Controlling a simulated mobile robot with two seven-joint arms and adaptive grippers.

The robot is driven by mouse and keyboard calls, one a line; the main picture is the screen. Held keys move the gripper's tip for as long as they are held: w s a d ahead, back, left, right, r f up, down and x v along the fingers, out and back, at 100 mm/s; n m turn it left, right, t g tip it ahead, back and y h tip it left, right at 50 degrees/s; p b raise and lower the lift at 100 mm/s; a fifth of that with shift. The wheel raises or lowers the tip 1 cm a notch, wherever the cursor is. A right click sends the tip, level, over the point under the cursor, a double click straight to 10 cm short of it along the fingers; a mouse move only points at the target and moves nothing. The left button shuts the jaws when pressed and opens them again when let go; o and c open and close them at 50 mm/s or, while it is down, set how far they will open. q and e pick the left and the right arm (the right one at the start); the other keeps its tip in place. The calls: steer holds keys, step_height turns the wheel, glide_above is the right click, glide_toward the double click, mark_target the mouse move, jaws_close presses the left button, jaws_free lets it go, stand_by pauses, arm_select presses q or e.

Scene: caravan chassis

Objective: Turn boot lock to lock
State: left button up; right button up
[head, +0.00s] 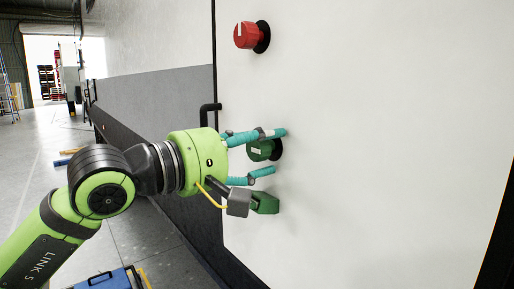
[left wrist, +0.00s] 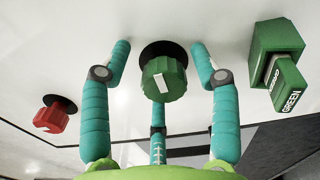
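A round green knob (head: 259,151) with a white mark sits on a black base on the white caravan wall (head: 350,120). It also shows in the left wrist view (left wrist: 164,79), its white mark slightly tilted. My left gripper (head: 278,151) is open, its teal fingers spread around the green knob. In the left wrist view two fingers stand on either side of the knob with gaps, and a third shows below it. Which part is the boot lock is not labelled in view. My right gripper is not in view.
A red knob (head: 250,36) sits higher on the wall. A green block (head: 266,201), lettered GREEN in the left wrist view (left wrist: 277,62), is below the green knob. A black handle (head: 209,112) is at the panel edge. A blue case (head: 105,279) lies on the floor.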

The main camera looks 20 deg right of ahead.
arm_select(q)
steer(key=shift+w+a, duration=0.1)
steer(key=shift+a, duration=0.1)
steer(key=v, duration=1.2)
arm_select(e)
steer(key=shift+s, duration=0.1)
arm_select(q)
steer(key=shift+d, duration=0.15)
